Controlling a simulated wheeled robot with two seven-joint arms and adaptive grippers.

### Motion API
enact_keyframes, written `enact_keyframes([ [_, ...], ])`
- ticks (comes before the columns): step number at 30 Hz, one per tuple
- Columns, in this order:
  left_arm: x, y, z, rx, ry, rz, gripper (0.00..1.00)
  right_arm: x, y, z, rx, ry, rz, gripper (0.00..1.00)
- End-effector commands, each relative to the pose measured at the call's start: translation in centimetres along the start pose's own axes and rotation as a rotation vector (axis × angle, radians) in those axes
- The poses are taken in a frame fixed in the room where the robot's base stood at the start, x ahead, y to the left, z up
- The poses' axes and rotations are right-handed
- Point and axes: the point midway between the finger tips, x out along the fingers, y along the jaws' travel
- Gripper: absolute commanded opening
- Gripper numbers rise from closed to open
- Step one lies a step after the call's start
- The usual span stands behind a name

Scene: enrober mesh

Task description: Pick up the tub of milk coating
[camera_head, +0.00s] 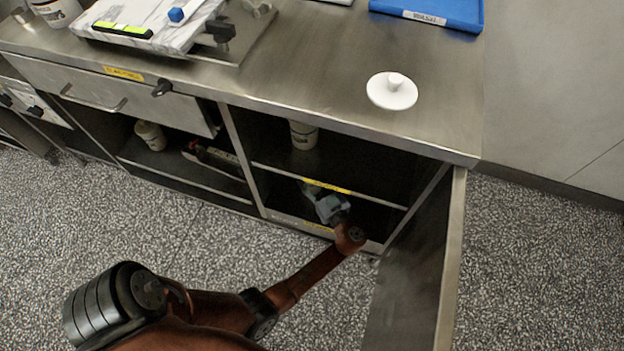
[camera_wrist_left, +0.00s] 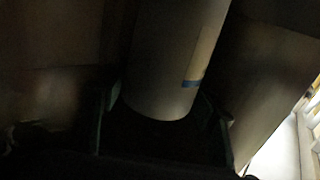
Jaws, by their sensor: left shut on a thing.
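My left gripper (camera_head: 328,206) reaches into the lower compartment of the open cupboard, below its middle shelf. In the left wrist view a pale cylindrical tub (camera_wrist_left: 175,55) with a tan and blue label stands between the fingers of my left gripper (camera_wrist_left: 160,108), which are shut on it. The label is too dark to read, so I cannot tell which coating it holds. In the head view this tub is mostly hidden by the shelf and gripper. My right gripper is not in view.
The shelf edge (camera_head: 328,186) runs just above my gripper, and the open door (camera_head: 425,260) stands to its right. Another tub (camera_head: 303,135) is on the shelf above; one more (camera_head: 150,135) stands in the left bay. A white lid (camera_head: 392,92) lies on the steel counter (camera_head: 300,60).

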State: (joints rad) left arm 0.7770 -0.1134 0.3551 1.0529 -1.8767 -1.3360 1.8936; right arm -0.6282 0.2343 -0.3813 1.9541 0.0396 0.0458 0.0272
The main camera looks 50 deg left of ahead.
Motion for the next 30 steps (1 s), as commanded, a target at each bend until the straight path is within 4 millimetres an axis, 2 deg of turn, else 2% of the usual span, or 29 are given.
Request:
enact_keyframes([
  [2, 0.01, -0.01, 0.01, 0.000, 0.000, 0.000, 0.41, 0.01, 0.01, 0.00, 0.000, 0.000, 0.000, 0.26],
  [20, 0.00, -0.02, 0.03, 0.001, 0.000, 0.000, 0.00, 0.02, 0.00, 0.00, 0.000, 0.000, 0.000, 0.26],
  [30, 0.05, -0.01, -0.36, -0.001, 0.002, -0.001, 0.00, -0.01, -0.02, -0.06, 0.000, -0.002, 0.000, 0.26],
])
